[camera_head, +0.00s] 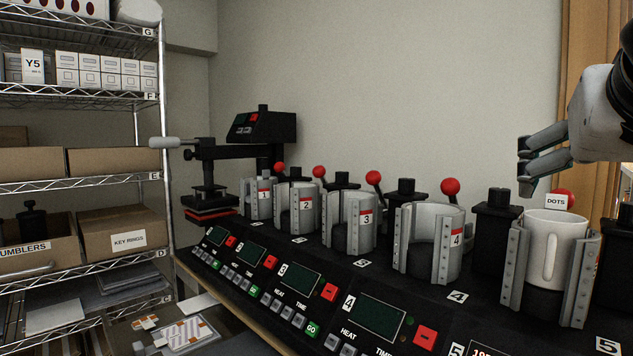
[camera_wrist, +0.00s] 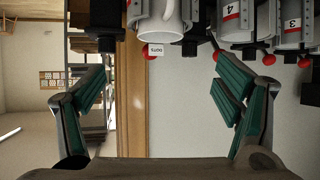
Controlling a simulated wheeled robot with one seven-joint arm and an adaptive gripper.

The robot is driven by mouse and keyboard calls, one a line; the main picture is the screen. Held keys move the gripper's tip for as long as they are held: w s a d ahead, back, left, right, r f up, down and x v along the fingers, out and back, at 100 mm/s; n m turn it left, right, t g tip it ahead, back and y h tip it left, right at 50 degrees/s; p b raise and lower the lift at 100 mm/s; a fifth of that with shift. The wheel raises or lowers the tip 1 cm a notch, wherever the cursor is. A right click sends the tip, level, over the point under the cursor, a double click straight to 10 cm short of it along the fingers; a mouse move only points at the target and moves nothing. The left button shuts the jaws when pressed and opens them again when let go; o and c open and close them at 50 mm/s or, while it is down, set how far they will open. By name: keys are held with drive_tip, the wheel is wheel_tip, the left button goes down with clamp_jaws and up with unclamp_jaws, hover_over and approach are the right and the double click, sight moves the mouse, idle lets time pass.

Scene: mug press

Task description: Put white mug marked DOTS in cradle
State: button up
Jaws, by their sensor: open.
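The white mug (camera_head: 553,253) sits upright between the metal jaws of the rightmost cradle (camera_head: 514,285), its handle facing the front. A white tag reading DOTS (camera_head: 556,201) shows at its rim, with a red ball knob behind it. My gripper (camera_head: 524,165) is open and empty, above the mug and apart from it. In the wrist view, the mug (camera_wrist: 158,22) and its tag (camera_wrist: 156,50) appear upside down at the top, beyond the spread fingers of my gripper (camera_wrist: 160,68). The cradle's number is partly hidden; a plate marked 5 lies in front.
Several more cradles stand to the left, including cradle 4 (camera_head: 430,240) and cradle 3 (camera_head: 350,222), with red-knobbed levers. A black press (camera_head: 262,128) stands at the far end. Control panels (camera_head: 375,318) run along the front. A wire shelf (camera_head: 80,185) with boxes stands at left.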

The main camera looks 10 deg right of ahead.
drive_tip(key=s+a+f+n+g+y, duration=0.2)
drive_tip(key=a+f, duration=0.2)
drive_tip(key=f, duration=0.5)
drive_tip(key=s+a+f+n+g+y, duration=0.2)
drive_tip(key=s+a+f+n+y, duration=0.1)
drive_tip(key=f, duration=0.6)
drive_tip(key=s+a+f+n+g+y, duration=0.2)
drive_tip(key=a+f+g, duration=0.1)
drive_tip(key=f, duration=0.6)
drive_tip(key=shift+s+a+f, duration=0.3)
drive_tip(key=shift+a+f, duration=0.05)
drive_tip(key=shift+a, duration=0.45)
drive_tip(key=shift+t, duration=0.6)
wheel_tip(320, 180, up, 5)
drive_tip(key=p, duration=0.4)
drive_tip(key=shift+w+r, duration=0.1)
drive_tip(key=shift+r, duration=0.05)
